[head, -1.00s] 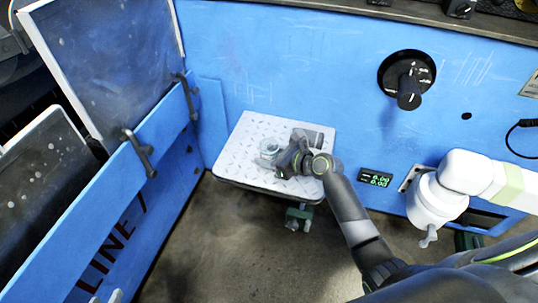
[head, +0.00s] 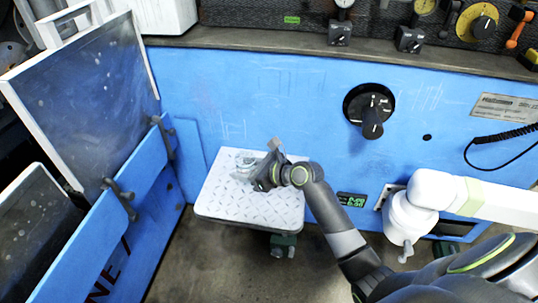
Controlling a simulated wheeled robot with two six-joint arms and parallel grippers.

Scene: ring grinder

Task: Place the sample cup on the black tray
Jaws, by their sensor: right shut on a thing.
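The sample cup (head: 245,160) is a small, round, pale grey and clear vessel. It shows in the head view over the back part of a light diamond-plate shelf (head: 235,202). My right gripper (head: 259,170) comes in from the right and is shut on the cup, partly hiding it. I cannot tell whether the cup touches the shelf or is held just above it. I cannot make out a black tray as a separate thing. My left gripper is not in view.
A blue machine wall (head: 290,95) with a black knob (head: 372,124) stands behind the shelf. A blue guard with a framed panel (head: 88,98) is at the left. A white pipe fitting (head: 412,212) is at the right. The shelf's front part is bare.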

